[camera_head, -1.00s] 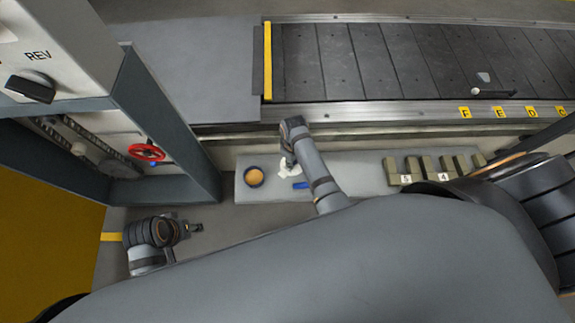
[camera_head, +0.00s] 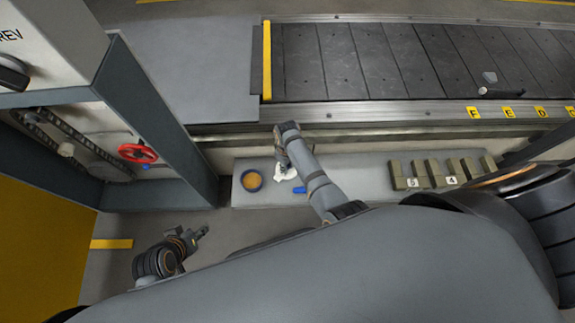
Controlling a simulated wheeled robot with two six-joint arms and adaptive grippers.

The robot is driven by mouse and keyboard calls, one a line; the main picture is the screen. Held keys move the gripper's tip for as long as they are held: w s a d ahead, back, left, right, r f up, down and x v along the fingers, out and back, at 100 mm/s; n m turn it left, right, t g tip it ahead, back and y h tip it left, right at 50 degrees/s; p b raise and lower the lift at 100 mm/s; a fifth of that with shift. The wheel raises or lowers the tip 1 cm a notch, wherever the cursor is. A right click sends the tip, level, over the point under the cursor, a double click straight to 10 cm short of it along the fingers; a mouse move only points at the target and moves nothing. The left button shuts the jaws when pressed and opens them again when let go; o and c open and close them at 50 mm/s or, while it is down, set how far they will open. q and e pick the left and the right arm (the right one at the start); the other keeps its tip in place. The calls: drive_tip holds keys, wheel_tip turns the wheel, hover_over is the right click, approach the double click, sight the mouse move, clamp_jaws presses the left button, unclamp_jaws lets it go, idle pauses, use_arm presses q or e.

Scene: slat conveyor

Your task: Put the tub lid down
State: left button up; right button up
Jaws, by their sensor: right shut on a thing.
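The tub (camera_head: 251,181) is small, round and dark blue with an orange-tan inside. It stands at the left end of the grey bench. My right gripper (camera_head: 284,162) points down just right of the tub, over a crumpled white thing (camera_head: 288,173). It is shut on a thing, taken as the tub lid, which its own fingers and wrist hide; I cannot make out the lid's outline. My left gripper (camera_head: 201,232) is low at the left, over the floor and away from the tub. Its fingers are too small to read.
A small blue thing (camera_head: 299,190) lies on the bench (camera_head: 348,170) beside my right arm. Several olive blocks (camera_head: 433,173) stand further right, with number labels. The conveyor (camera_head: 375,65) runs behind. A cabinet with a red handwheel (camera_head: 137,153) stands left.

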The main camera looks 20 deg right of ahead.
drive_tip(key=o, duration=0.9)
drive_tip(key=shift+c, duration=0.2)
use_arm(q)
drive_tip(key=s+a+r+g+y+p, duration=0.1)
drive_tip(key=a+r+g+p, duration=0.25)
drive_tip(key=r+p, duration=0.5)
use_arm(e)
wheel_tip(320, 180, up, 8)
drive_tip(key=shift+f, duration=0.25)
drive_tip(key=shift+r+p, duration=0.9)
drive_tip(key=shift+p, duration=0.1)
use_arm(q)
drive_tip(key=s+a+f+p, duration=0.1)
drive_tip(key=s+a+f, duration=0.1)
drive_tip(key=f, duration=0.8)
drive_tip(key=s+a+f+y+p, duration=0.1)
drive_tip(key=s+f, duration=0.3)
drive_tip(key=f, duration=0.6)
drive_tip(key=shift+a+f+p, duration=0.25)
drive_tip(key=shift+a+p, duration=0.35)
drive_tip(key=shift+a, duration=0.05)
use_arm(e)
wheel_tip(320, 180, up, 3)
drive_tip(key=shift+f, duration=0.1)
